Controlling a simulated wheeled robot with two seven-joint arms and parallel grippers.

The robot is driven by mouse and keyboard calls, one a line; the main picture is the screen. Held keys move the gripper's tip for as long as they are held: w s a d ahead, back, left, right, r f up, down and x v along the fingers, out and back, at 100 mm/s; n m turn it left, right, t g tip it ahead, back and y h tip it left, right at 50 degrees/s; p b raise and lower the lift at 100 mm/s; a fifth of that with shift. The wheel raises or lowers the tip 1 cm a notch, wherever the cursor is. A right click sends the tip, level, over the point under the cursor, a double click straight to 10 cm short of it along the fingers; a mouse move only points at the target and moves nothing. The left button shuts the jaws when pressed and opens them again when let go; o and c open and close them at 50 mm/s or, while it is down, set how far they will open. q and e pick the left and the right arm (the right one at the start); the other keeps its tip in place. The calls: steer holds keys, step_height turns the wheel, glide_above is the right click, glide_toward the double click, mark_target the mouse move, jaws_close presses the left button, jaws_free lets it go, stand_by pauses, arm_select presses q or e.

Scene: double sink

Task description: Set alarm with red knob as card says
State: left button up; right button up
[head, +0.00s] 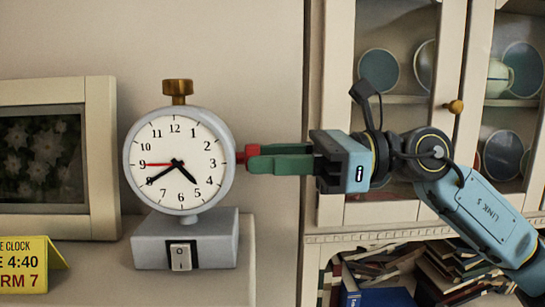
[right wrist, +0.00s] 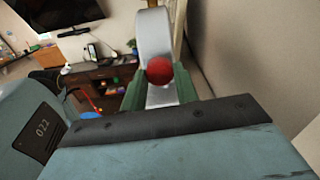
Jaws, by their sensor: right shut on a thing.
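The grey alarm clock (head: 180,158) stands on a grey base in the head view. Its black hands read about 4:40. The thin red hand points left at the 9. The red knob (head: 240,157) sticks out of the clock's right side. It also shows in the right wrist view (right wrist: 159,70). My right gripper (head: 250,158) comes from the right and is shut on the knob with its green fingers. The yellow card (head: 28,268) at the lower left is cut off by the frame; it reads "4:40" and "RM 7". My left gripper is not in view.
A brass knob (head: 178,88) tops the clock, and a switch (head: 182,257) is on its base. A framed screen (head: 100,160) stands close on the left. A glass-door cabinet (head: 330,60) with dishes is behind my right arm, with books below.

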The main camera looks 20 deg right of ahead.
steer(key=shift+n+b, duration=5.2)
steer(key=shift+n, duration=0.7)
steer(key=o, duration=1)
